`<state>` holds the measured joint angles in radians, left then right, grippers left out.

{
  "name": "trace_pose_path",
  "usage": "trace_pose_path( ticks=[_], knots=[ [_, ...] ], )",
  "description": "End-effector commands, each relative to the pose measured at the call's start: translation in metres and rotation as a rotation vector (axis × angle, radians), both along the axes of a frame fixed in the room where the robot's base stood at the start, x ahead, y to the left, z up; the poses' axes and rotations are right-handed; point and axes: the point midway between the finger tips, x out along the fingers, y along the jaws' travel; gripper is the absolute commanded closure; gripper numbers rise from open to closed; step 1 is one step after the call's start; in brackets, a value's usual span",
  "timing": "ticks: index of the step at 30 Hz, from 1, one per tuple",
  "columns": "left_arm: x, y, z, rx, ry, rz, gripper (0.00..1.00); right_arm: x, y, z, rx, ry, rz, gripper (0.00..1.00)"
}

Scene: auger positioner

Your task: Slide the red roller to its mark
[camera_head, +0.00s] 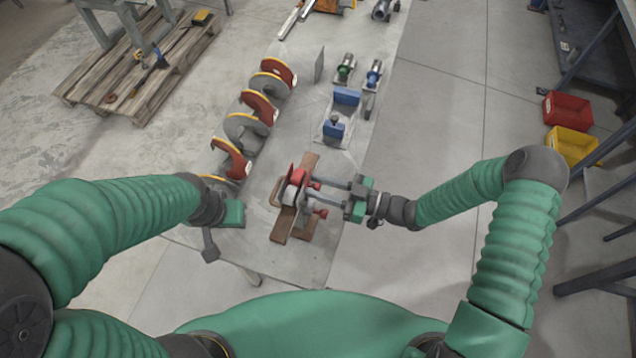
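A small fixture with brown bars (280,226) stands near the front of the grey table. Red parts show on it; the upper one (297,176) looks like the red roller, beside a pale grey cylinder and plate. A second red piece (320,212) sticks out on the right side. My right gripper (311,188) reaches in from the right, its two long fingers apart and their tips at the fixture. Whether they hold a part is hidden. My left gripper (222,226) is at the table's left front edge, away from the fixture; its fingers are unclear. I cannot make out the mark.
Blue blocks (340,112) and small green and blue clamps (373,74) stand behind the fixture. Red (567,110) and yellow bins (572,146) are off the table at right. A pallet (137,75) lies back left.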

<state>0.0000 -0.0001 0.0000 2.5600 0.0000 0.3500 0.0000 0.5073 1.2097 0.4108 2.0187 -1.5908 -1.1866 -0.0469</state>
Motion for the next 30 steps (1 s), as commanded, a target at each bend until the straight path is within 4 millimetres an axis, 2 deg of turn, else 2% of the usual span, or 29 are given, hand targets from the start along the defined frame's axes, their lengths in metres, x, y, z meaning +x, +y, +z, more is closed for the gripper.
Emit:
trace_pose_path(
  ticks=[7,14,30],
  knots=[
    [-0.0001,0.0,-0.0001,0.0,0.0,0.0,0.64,0.0008,0.0014,-0.0006,0.0,0.0,0.0,0.7],
    [-0.0001,0.0,-0.0001,0.0,0.0,0.0,0.64,0.0004,0.0011,-0.0002,0.0,0.0,0.0,1.0],
    [0.0,0.0,0.0,0.0,0.0,0.0,0.64,0.0001,0.0011,0.0005,0.002,-0.001,0.0,1.0]
  ],
)
